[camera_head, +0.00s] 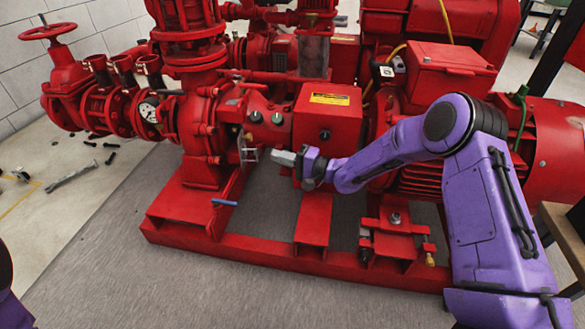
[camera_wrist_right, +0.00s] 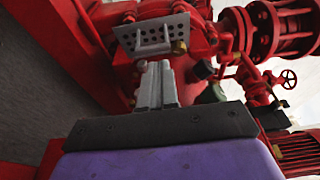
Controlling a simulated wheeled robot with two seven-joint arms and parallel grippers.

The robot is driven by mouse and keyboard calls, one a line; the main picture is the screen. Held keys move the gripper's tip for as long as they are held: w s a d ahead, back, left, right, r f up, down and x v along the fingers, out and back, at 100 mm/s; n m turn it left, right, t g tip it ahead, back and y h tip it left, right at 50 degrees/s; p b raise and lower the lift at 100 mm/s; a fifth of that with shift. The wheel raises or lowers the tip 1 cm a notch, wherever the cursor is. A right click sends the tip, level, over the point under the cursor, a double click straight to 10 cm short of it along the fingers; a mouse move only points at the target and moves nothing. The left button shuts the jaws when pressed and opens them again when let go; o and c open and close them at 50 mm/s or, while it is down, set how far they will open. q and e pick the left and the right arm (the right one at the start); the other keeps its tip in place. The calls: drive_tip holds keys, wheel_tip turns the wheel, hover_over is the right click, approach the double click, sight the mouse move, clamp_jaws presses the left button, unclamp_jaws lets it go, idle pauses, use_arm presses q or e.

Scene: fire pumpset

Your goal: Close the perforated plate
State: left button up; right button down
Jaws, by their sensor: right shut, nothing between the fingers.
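The perforated plate (camera_wrist_right: 128,35) is grey with rows of round holes and a small bar handle (camera_wrist_right: 149,48) on its face. In the right wrist view it is just beyond the fingertips. In the head view the plate (camera_head: 242,150) shows small and nearly edge-on at the pump's side. My right gripper (camera_head: 276,157) is shut and empty, just right of the plate and handle. In the right wrist view its fingers (camera_wrist_right: 157,70) are together and point at the handle; whether they touch it I cannot tell. My left gripper is out of view.
The red control box (camera_head: 327,115) stands close above and right of my right gripper. The red base frame (camera_head: 260,252) with a blue-handled lever (camera_head: 224,202) lies below. Tools, including a wrench (camera_head: 72,177), lie on the floor at left. The grey mat (camera_head: 210,295) in front is clear.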

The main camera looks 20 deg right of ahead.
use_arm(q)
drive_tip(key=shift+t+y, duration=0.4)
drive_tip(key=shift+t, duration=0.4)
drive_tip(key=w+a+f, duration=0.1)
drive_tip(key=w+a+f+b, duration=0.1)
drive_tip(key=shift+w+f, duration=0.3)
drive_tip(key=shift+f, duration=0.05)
use_arm(e)
drive_tip(key=x, duration=0.3)
drive_tip(key=shift+w+a, duration=0.15)
drive_tip(key=shift+a, duration=0.05)
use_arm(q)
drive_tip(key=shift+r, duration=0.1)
